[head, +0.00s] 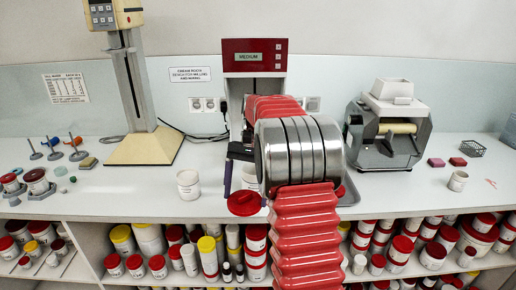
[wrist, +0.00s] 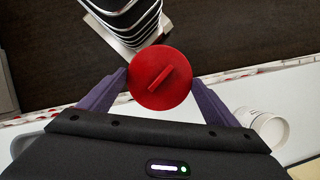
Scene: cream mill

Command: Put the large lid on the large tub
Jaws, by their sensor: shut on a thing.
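The large lid is a red disc with a raised bar across its top (wrist: 160,78); it also shows in the head view (head: 244,203), near the counter's front edge. My gripper (wrist: 160,82) has its purple fingers on either side of the lid's rim and is shut on it. A white open tub with a label (head: 188,184), seemingly the large tub, stands on the counter left of the lid in the head view. It shows partly at the right in the wrist view (wrist: 270,128). My arm hides part of the counter behind the lid.
A beige stand (head: 146,146) is behind the tub, and a red-fronted machine (head: 254,57) is behind my arm. A grey roller mill (head: 388,135) and a small white cup (head: 458,181) are at right. Shelves below hold many lidded tubs.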

